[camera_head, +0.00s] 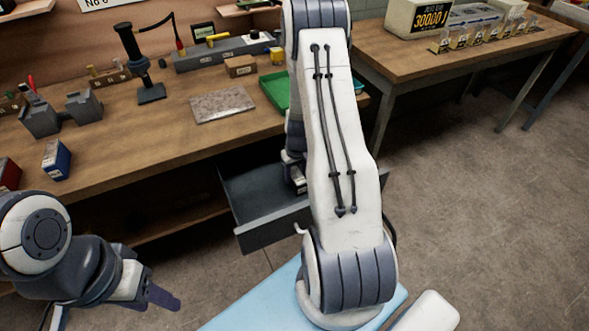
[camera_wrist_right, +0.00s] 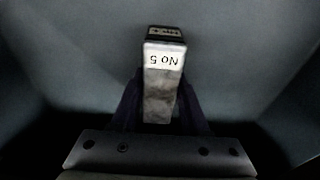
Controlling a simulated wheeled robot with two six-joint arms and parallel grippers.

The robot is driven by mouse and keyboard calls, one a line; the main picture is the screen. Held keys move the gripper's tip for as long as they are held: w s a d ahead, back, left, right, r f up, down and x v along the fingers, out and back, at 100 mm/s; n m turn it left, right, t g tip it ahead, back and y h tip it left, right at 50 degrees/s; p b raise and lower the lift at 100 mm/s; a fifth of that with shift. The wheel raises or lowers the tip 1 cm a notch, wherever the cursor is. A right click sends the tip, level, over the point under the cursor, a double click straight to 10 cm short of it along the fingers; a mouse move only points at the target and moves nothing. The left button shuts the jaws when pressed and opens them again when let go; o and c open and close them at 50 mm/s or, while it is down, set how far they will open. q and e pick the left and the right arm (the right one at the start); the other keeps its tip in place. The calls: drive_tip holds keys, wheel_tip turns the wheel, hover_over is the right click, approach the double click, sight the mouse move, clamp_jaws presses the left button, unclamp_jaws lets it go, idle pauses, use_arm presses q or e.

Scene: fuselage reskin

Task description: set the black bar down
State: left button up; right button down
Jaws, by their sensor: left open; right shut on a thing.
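The bar (camera_wrist_right: 160,95) is in the right wrist view, between the fingers of my right gripper (camera_wrist_right: 158,112). Its near face looks mottled grey, with a white label reading "No 5" upside down; its far end is black with a small label. My right gripper is shut on it, inside the open grey drawer (camera_head: 258,235) below the bench. In the head view my right arm hides most of the gripper and the bar. Whether the bar touches the drawer floor cannot be told. My left gripper (camera_head: 160,297) is open and empty, low at the left, apart from the bench.
The wooden bench (camera_head: 130,130) holds a grey stone plate (camera_head: 222,104), a black stand (camera_head: 140,65), a green tray (camera_head: 274,88) and a blue box (camera_head: 56,160). A second table (camera_head: 440,60) stands at the right. The floor at right is clear.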

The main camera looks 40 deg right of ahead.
drive_tip(key=shift+w, duration=0.1)
drive_tip(key=shift+c, duration=2)
unclamp_jaws()
